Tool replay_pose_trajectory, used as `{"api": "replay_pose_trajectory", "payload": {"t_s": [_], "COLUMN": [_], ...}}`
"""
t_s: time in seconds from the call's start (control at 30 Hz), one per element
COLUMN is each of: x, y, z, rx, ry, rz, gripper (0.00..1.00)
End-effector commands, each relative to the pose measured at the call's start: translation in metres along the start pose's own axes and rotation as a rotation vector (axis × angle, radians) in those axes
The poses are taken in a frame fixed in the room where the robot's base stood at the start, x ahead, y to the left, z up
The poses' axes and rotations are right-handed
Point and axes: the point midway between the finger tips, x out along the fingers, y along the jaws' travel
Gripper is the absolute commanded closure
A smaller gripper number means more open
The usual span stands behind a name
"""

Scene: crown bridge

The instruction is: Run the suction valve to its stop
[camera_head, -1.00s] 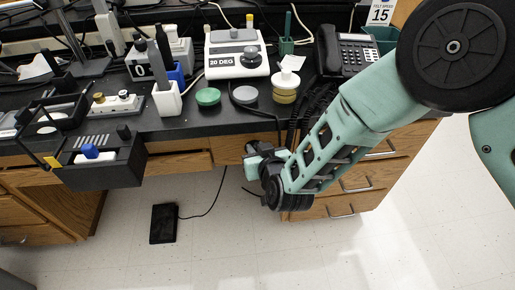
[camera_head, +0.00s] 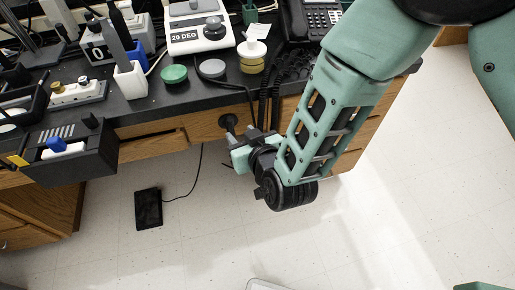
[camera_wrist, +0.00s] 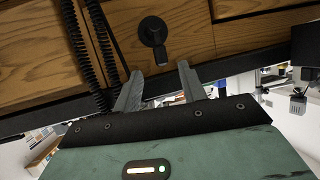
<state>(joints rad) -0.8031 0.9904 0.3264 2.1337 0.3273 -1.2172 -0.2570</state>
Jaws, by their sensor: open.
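The suction valve, a dark round knob with a short lever, is on the wooden front below the bench top (camera_head: 228,122). In the wrist view the valve (camera_wrist: 153,30) is above the fingers, its lever pointing down the picture toward the space between them. My gripper (camera_head: 236,150) is just below and beside the valve in the head view, apart from it. The wrist view shows my gripper (camera_wrist: 159,76) with two grey fingers spread and nothing between them.
Black ribbed hoses (camera_wrist: 88,45) hang close to one finger. On the bench stand a 20 DEG device (camera_head: 198,30), a green disc (camera_head: 173,74), a yellow jar (camera_head: 252,55) and a phone (camera_head: 310,18). A black box (camera_head: 70,155) juts from the bench front.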

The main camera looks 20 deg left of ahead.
Motion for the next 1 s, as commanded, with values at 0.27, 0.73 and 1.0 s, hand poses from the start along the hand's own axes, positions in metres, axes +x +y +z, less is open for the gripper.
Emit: {"api": "replay_pose_trajectory", "payload": {"t_s": [0.27,0.73,1.0], "x": [-0.061,-0.089,-0.088], "y": [0.0,0.0,0.0], "z": [0.0,0.0,0.0], "rx": [-0.001,0.001,0.001], "ry": [-0.001,0.0,0.0], "rz": [-0.001,0.0,0.0], "gripper": [0.59,0.59,0.59]}}
